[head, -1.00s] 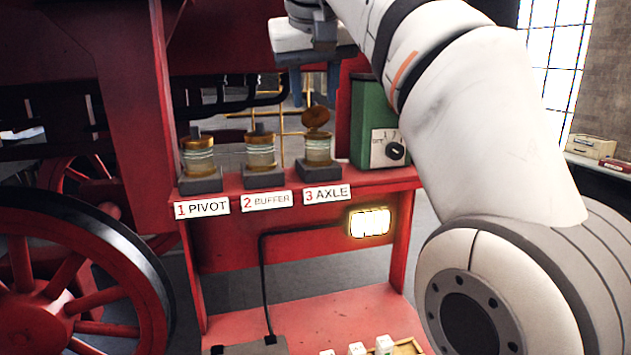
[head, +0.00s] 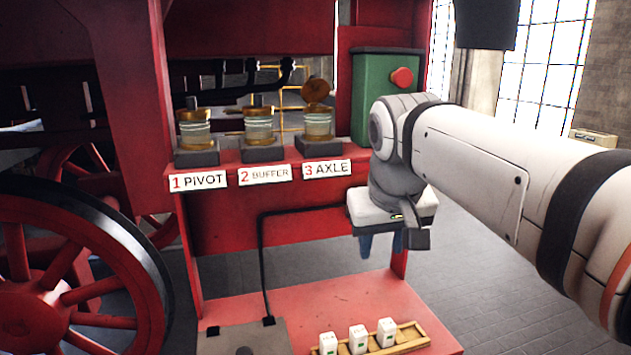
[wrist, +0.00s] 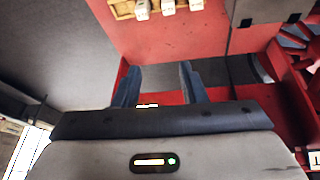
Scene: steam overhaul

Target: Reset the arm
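My gripper (head: 382,244) hangs fingers-down in front of the right part of the red shelf, below the 3 AXLE label. In the wrist view my gripper (wrist: 158,84) has its two blue fingers apart, with nothing held between them. My arm reaches in from the right of the head view. It hides the lower right part of the green box (head: 372,85), whose red button (head: 401,77) shows. The lit lamp is hidden behind my gripper.
Three glass jars, pivot (head: 195,130), buffer (head: 259,127) and axle (head: 318,125), stand on the shelf; the axle jar's lid is tipped open. Three white containers (head: 358,338) stand on a wooden rack (head: 412,337) below. A red wheel (head: 75,290) is at left.

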